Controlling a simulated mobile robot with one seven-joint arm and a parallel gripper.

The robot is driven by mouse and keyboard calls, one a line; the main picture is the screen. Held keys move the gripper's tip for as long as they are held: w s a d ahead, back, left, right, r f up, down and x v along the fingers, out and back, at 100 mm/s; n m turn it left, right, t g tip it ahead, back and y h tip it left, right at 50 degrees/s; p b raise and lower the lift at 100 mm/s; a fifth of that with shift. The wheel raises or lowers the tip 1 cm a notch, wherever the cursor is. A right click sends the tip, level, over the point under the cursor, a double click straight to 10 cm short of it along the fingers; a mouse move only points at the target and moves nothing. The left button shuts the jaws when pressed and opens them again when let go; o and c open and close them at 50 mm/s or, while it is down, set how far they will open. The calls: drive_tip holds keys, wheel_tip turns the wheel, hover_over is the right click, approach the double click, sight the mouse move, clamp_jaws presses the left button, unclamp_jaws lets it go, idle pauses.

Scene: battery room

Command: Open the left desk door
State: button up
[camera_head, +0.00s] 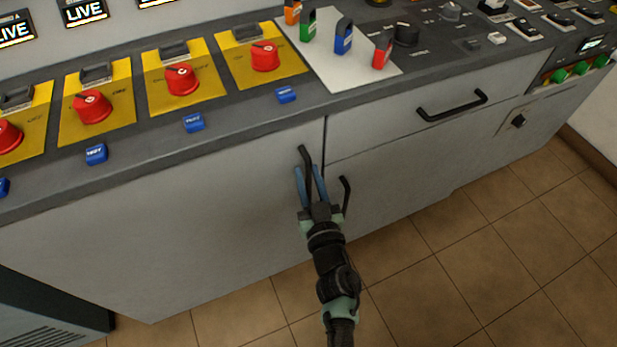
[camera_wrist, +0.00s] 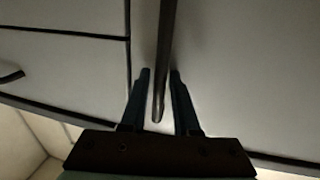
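The left desk door (camera_head: 190,215) is a wide grey panel that looks closed, flush along the dark seam at its right edge. Its dark vertical bar handle (camera_head: 304,158) is near that seam; the handle also shows in the wrist view (camera_wrist: 166,50). My gripper (camera_head: 308,170) has its two blue fingers apart, one on each side of the handle. In the wrist view, my gripper (camera_wrist: 160,73) is open with the handle between the fingers, nearer the right one. I see a gap at the left finger; contact on the right is unclear.
A lower right door handle (camera_head: 345,196) stands close to my gripper's right side. A drawer with a black handle (camera_head: 452,105) is above it. The desk top (camera_head: 230,112) overhangs with red knobs and blue labels. Tiled floor (camera_head: 440,270) is clear in front.

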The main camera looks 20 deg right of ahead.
clamp_jaws()
idle(1.4)
